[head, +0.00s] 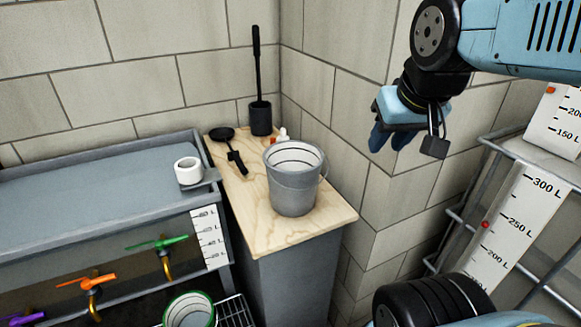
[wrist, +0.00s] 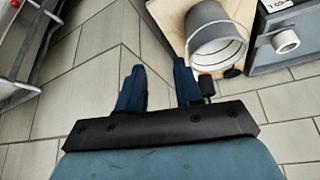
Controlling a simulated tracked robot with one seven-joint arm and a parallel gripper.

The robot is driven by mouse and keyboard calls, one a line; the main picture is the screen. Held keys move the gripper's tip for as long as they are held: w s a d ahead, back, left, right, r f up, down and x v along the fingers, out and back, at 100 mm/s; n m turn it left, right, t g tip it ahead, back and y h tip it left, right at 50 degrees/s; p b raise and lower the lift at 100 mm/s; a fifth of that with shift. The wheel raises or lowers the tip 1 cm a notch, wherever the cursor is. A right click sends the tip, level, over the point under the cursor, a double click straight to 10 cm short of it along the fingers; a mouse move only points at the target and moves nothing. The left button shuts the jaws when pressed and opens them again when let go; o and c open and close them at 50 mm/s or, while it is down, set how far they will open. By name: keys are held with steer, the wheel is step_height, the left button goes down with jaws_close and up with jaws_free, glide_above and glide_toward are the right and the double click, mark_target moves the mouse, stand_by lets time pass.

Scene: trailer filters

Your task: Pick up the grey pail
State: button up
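The grey pail (head: 292,185) stands upright on a wooden-topped cabinet (head: 262,226) in the head view. Its open mouth faces up and it looks empty, with dark lines around the inside. My gripper (head: 391,138) hangs in the air to the right of the pail and higher in the picture, apart from it. In the wrist view the two blue fingers (wrist: 160,84) are spread with nothing between them. The pail also shows in the wrist view (wrist: 211,20), beyond and to the right of the fingers.
On the wooden top are a black brush in a holder (head: 260,117), a black ladle-like tool (head: 236,160) and a small white-and-red item (head: 282,134). A white tape roll (head: 188,170) sits left. Tiled walls meet behind. Marked tanks in a metal frame (head: 497,240) stand right.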

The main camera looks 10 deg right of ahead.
steer(key=shift+w+a, duration=0.25)
steer(key=shift+w, duration=0.15)
steer(key=m+g+h, duration=0.3)
steer(key=m+h, duration=0.1)
steer(key=m, duration=0.4)
glide_above(276, 163)
steer(key=s+a, duration=0.2)
steer(key=f, duration=1.2)
steer(key=shift+w+f, duration=0.25)
steer(key=shift+f, duration=0.15)
steer(key=f, duration=0.1)
steer(key=w+d+f, duration=0.1)
steer(key=w+f, duration=0.1)
steer(key=shift+d+f, duration=0.3)
steer(key=shift+d, duration=0.1)
steer(key=shift+w+d+f, duration=0.15)
steer(key=shift+f, duration=0.35)
